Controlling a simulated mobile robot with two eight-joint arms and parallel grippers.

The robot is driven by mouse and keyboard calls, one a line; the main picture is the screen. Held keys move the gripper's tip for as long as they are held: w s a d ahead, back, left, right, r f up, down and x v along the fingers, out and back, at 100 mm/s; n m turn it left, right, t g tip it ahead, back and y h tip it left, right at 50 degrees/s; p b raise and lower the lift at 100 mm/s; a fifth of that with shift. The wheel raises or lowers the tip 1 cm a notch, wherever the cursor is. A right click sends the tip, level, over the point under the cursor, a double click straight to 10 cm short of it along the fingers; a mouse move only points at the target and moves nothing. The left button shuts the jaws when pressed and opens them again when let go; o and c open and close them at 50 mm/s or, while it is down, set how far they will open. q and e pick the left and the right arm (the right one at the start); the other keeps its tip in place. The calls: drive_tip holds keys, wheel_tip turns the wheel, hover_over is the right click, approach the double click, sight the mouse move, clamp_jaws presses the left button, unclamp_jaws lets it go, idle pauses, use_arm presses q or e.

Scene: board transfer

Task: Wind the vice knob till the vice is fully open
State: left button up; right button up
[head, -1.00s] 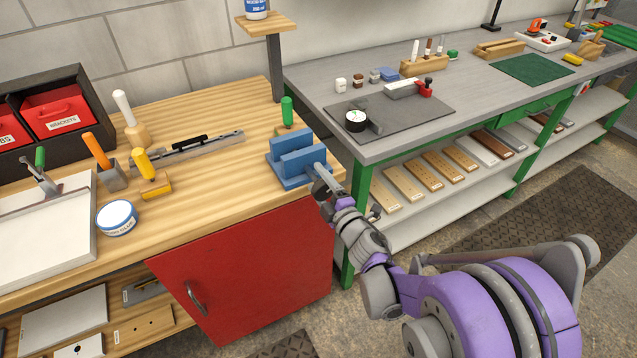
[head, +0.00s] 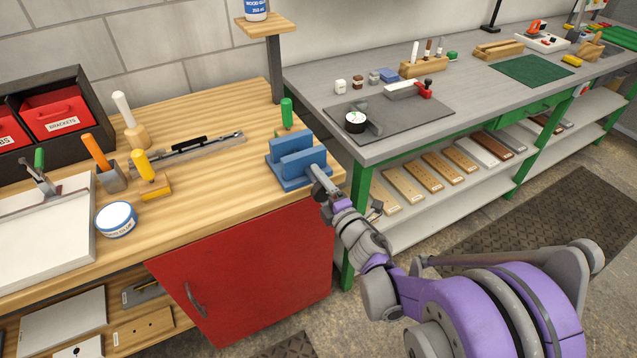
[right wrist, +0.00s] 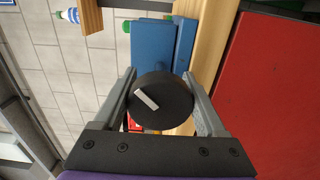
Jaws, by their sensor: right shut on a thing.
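The blue vice (head: 298,160) stands at the right front corner of the wooden bench, with a narrow gap showing between its two upright jaws. It also shows in the right wrist view (right wrist: 152,45). The vice knob (right wrist: 160,100) is a round black disc with a pale slanted mark on its face. My right gripper (head: 320,186) is at the front of the vice. Its fingers lie on both sides of the knob and are shut on it. In the head view the gripper hides the knob. My left gripper is not in view.
A green-handled tool (head: 287,112) stands just behind the vice. A red cabinet door (head: 245,270) is below the bench front. A grey bench (head: 480,90) with a dark mat (head: 400,118) stands to the right.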

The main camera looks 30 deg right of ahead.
drive_tip(key=o, duration=1.3)
drive_tip(key=shift+s, duration=0.1)
drive_tip(key=s, duration=1)
drive_tip(key=shift+s, duration=0.35)
drive_tip(key=shift+r, duration=0.1)
